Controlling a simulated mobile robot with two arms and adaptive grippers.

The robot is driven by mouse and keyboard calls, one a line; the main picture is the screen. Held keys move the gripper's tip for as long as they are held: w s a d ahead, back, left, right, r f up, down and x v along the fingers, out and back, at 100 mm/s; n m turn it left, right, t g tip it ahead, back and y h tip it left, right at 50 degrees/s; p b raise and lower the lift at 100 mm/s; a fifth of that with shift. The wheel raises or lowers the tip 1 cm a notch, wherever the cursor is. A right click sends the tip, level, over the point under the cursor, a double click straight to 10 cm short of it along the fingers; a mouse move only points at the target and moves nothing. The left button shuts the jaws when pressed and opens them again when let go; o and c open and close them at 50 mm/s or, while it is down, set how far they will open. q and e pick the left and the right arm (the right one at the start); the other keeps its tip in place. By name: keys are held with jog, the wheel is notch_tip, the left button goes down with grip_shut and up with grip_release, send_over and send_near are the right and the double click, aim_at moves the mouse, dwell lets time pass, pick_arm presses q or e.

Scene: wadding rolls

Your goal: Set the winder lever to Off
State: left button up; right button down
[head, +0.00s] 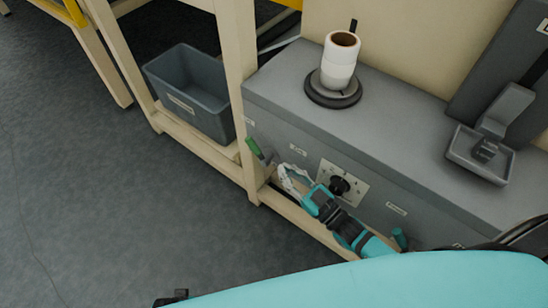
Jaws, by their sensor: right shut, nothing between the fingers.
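A lever with a green grip (255,148) sticks out at the left end of the grey machine's front (360,160), tilted up and to the left. It is probably the winder lever. The small labels near it are too blurred to read surely. My right gripper (286,172) is shut and empty, just right of the lever and low in front of the machine's face. Its fingers look apart from the grip; contact cannot be told surely. My left gripper is not in view.
A black knob on a pale plate (354,171) sits just above my right wrist. A white roll (341,62) stands on a dark round base on the machine top. A grey bin (190,91) sits on the shelf at left. The floor (90,190) is clear.

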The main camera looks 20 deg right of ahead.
jog(key=shift+v, duration=1.05)
